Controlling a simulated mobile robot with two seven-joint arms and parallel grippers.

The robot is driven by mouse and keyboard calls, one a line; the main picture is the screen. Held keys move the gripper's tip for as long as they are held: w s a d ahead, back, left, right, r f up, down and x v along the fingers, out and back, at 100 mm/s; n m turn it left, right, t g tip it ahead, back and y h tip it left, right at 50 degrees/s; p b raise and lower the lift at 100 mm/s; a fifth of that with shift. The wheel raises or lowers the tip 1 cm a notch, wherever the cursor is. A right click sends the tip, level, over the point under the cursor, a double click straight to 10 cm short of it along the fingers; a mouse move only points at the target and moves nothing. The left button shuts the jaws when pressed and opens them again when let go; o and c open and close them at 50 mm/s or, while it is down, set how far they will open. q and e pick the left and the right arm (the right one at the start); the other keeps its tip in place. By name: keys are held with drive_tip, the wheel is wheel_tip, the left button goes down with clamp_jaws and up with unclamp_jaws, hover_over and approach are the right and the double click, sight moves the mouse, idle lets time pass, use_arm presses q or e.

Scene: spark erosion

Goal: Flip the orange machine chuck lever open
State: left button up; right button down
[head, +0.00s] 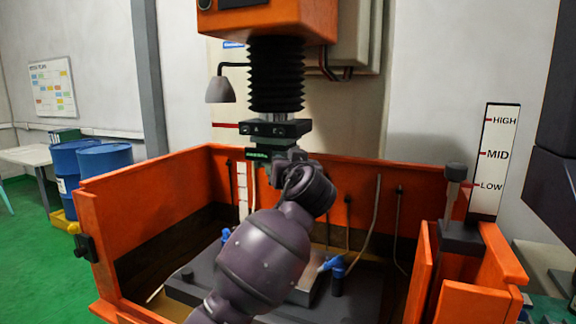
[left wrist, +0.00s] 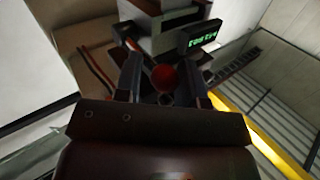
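The orange machine's chuck (head: 275,130) hangs under a black bellows, with a small green-lit display (head: 258,155) beside it. The display also shows in the left wrist view (left wrist: 203,37). My left arm reaches up from the bottom to the chuck, and its wrist hides most of my left gripper (head: 290,160) in the head view. In the left wrist view the two fingers of my left gripper (left wrist: 163,62) stand apart. A round red knob (left wrist: 165,77), seemingly the chuck lever's end, shows between them with gaps at both sides. The rest of the lever is hidden. My right gripper is not in view.
The orange tank walls (head: 145,200) surround a dark work table (head: 195,285) with blue-handled clamps (head: 337,265). A grey lamp (head: 220,90) hangs left of the bellows. A LOW/MID/HIGH level gauge (head: 493,150) stands at right. Blue barrels (head: 105,165) stand at left.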

use_arm(q)
clamp_jaws()
drive_tip(key=shift+r+m+g, duration=0.4)
drive_tip(key=shift+r+g, duration=0.3)
drive_tip(key=shift+r, duration=0.1)
drive_tip(key=shift+w+r+m+g, duration=0.1)
drive_tip(key=shift+r+m+g, duration=0.2)
drive_tip(key=shift+g, duration=0.1)
drive_tip(key=o, duration=0.5)
unclamp_jaws()
drive_tip(key=shift+d, duration=0.1)
drive_tip(key=b+v, duration=0.2)
drive_tip(key=v, duration=0.8)
drive_tip(key=shift+s+r+b, duration=0.2)
drive_tip(key=shift+s+b, duration=0.1)
drive_tip(key=shift+s, duration=0.1)
